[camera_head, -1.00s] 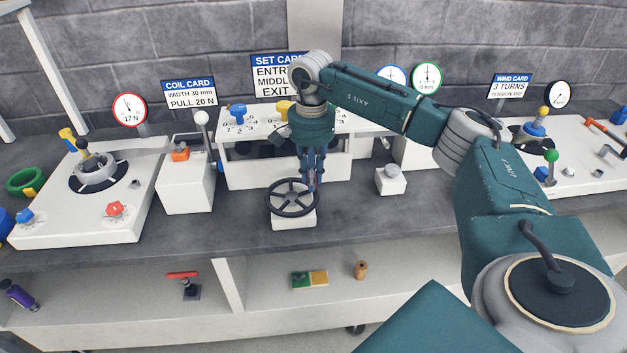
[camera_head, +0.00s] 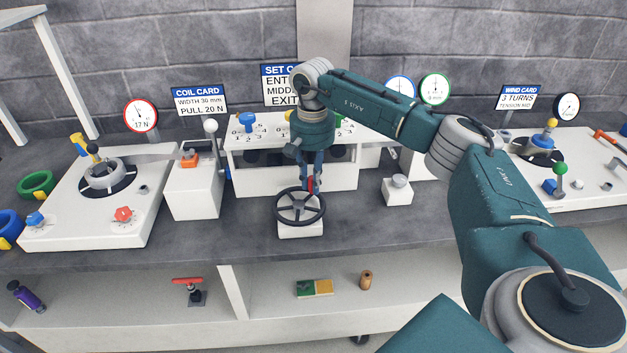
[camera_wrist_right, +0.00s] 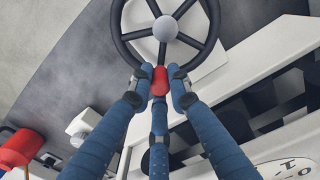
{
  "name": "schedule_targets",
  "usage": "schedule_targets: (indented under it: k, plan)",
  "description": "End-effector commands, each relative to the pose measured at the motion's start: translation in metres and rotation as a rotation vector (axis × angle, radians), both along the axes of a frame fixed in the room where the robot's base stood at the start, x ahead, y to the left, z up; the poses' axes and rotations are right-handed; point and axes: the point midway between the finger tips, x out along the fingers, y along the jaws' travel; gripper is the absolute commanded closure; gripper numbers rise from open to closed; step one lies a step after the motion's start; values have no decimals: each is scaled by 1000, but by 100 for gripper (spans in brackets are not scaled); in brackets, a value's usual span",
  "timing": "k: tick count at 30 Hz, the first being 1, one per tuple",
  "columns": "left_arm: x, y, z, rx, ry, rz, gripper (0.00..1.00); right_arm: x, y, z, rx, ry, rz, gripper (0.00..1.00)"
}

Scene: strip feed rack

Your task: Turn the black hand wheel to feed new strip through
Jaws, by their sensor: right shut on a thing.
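The black hand wheel (camera_head: 300,207) lies on a white block (camera_head: 300,231) at the front of the counter, below the set card unit. It fills the top of the right wrist view (camera_wrist_right: 166,28), with a grey hub and several spokes. My right gripper (camera_head: 311,183) points down at the wheel's far rim. In the right wrist view its blue fingers (camera_wrist_right: 158,85) are shut around the red grip (camera_wrist_right: 160,80) on the rim. My left gripper is not in view.
The set card unit (camera_head: 248,160) with coloured knobs stands close behind the wheel. A white box with a lever (camera_head: 195,193) is to the left. A small white block with a grey knob (camera_head: 397,191) is to the right. The counter between is clear.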

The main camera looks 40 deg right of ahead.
Motion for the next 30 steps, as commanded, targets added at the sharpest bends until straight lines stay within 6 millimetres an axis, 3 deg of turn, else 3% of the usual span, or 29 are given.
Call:
schedule_targets:
  k: [9,10,12,23,30]
  plan:
    - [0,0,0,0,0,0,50,-1,3,0,5,3,6,100]
    - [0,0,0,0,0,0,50,-1,3,0,5,4,5,77]
    - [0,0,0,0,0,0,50,-1,3,0,4,3,5,64]
    - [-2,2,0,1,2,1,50,0,1,4,1,2,1,64]
    - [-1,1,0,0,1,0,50,1,1,46,2,-3,2,64]
